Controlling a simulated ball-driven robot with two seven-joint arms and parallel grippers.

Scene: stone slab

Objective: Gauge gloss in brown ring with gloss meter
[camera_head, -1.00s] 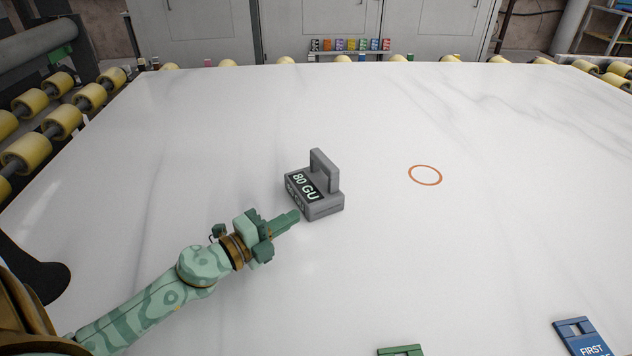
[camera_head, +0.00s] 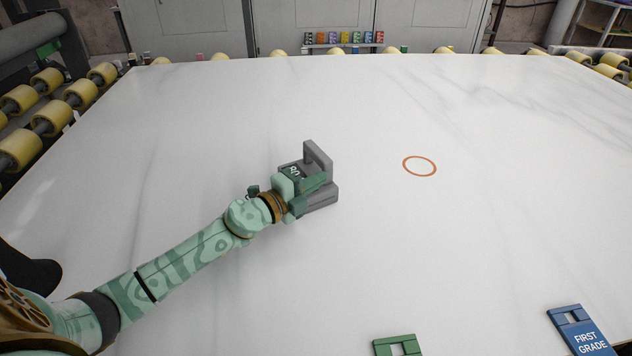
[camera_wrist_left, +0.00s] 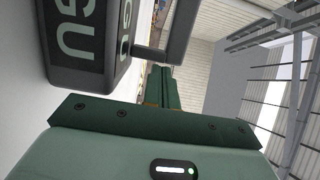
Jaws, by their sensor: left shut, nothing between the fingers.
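The gloss meter (camera_head: 322,196) is a grey block with a raised handle and a dark display. It stands on the white stone slab (camera_head: 480,220). The brown ring (camera_head: 420,166) is a thin outline on the slab to the right of the meter, and it is empty. My left gripper (camera_head: 322,180) is shut and empty, in front of the meter and covering part of its display. In the left wrist view the shut fingers (camera_wrist_left: 161,88) are beside the meter (camera_wrist_left: 95,60), whose display shows "GU". Whether they touch it I cannot tell. My right gripper is not in view.
A blue "FIRST GRADE" plate (camera_head: 582,332) lies at the front right, and a green plate (camera_head: 382,348) at the front edge. Yellow rollers (camera_head: 48,82) border the slab. Several small coloured items (camera_head: 343,38) stand beyond the far edge. The slab around the ring is clear.

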